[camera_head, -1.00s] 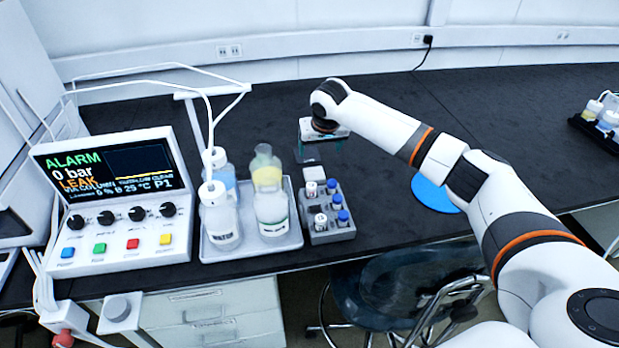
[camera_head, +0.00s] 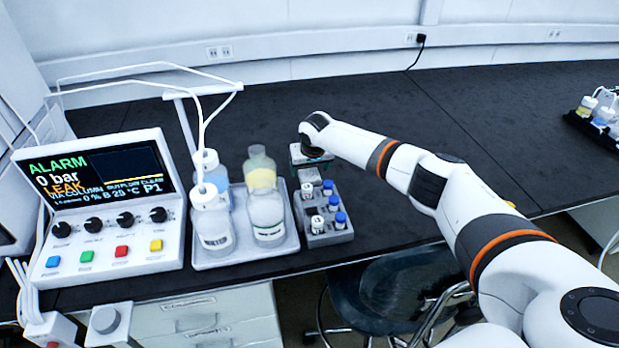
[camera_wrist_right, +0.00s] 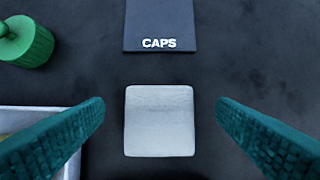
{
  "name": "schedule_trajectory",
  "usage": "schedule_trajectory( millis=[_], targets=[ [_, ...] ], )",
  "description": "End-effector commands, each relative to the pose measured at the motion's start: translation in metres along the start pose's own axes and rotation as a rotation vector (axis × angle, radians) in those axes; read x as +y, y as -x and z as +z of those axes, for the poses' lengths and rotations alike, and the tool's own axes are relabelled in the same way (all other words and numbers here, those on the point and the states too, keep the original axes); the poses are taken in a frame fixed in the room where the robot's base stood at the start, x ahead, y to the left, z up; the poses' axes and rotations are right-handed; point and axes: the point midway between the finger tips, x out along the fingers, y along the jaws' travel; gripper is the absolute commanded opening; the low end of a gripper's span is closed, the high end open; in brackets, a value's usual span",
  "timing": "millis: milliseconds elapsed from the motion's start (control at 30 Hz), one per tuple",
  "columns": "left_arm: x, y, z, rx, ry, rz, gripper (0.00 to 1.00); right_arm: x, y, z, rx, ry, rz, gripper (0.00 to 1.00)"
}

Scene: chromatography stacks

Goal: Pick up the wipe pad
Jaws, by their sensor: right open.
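The wipe pad (camera_wrist_right: 160,120) is a pale square lying flat on the dark bench, centred between my right fingers in the right wrist view. In the head view it seems to be the small light square (camera_head: 309,176) just behind the vial rack. My right gripper (camera_head: 311,160) is open and empty above the bench, at the pad. Its teal fingers stand on the left and right of the pad with gaps on both sides. My left gripper is in neither view.
A dark CAPS mat (camera_wrist_right: 160,25) lies beyond the pad, with a green cap (camera_wrist_right: 27,42) to its left. A vial rack (camera_head: 330,236) and a bottle tray (camera_head: 225,262) stand close by. The alarm console (camera_head: 110,255) is at left. The bench behind is clear.

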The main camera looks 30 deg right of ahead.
Motion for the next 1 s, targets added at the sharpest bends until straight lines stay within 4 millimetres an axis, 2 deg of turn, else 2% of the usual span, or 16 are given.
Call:
schedule_trajectory(
  millis=[133, 433, 467, 733, 1000],
  targets=[
    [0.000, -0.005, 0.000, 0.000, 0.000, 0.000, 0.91, 0.000, -0.017, 0.000, 0.000, -0.001, 0.000, 0.80],
    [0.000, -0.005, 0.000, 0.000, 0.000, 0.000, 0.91, 0.000, -0.020, 0.000, 0.000, 0.000, 0.001, 0.80],
    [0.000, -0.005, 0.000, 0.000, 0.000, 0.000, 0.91, 0.000, -0.020, 0.000, 0.000, 0.000, 0.001, 0.77],
    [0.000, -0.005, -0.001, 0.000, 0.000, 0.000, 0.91, 0.000, -0.021, 0.000, 0.000, 0.000, 0.000, 0.33],
    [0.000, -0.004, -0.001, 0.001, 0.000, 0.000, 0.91, 0.000, -0.018, 0.001, 0.000, 0.000, 0.001, 0.32]
  ],
)
